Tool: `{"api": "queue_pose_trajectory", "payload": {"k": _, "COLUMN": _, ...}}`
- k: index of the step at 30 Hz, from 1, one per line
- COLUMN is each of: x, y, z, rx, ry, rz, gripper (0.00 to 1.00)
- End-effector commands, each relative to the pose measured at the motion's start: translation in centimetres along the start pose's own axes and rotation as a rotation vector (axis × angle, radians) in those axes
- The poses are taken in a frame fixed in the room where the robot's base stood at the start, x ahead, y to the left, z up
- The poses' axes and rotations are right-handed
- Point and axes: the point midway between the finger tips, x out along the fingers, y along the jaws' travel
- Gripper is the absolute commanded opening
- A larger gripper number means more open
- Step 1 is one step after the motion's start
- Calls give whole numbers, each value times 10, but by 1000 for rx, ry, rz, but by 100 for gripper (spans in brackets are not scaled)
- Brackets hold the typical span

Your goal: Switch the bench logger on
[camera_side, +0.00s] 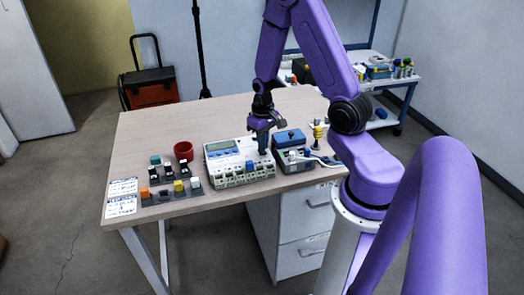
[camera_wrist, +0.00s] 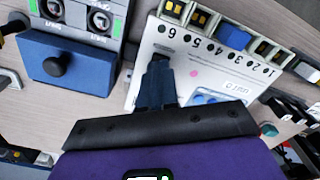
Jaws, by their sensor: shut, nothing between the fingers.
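The bench logger (camera_side: 238,168) is a white box on the table with a blue-grey display (camera_side: 222,148) and a row of sockets along its front edge. In the wrist view its white face (camera_wrist: 205,75) shows numbers 1 to 6, a pink dot (camera_wrist: 193,73) and part of the display. A blue piece (camera_wrist: 233,37) sits in one socket. My gripper (camera_side: 264,150) is shut and empty, pointing down at the logger's right end. In the wrist view its dark fingertips (camera_wrist: 158,62) overlap the logger's face. I cannot tell whether they touch it. A switch is not clearly visible.
A grey box with a blue lid (camera_side: 289,136) stands close at the logger's right; the wrist view shows a blue block with a black knob (camera_wrist: 58,65). The table's back left is clear.

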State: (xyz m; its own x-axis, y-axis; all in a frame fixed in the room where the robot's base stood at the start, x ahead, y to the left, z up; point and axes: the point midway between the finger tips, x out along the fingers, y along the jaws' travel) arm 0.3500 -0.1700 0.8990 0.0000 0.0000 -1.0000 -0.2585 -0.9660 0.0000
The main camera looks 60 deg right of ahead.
Motion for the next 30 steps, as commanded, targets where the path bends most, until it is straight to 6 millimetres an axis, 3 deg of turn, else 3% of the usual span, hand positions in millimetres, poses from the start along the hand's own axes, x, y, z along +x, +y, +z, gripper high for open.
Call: {"api": "queue_pose_trajectory", "payload": {"k": 30, "x": 12, "y": 0, "z": 0, "rx": 0, "ry": 0, "rz": 0, "gripper": 0}}
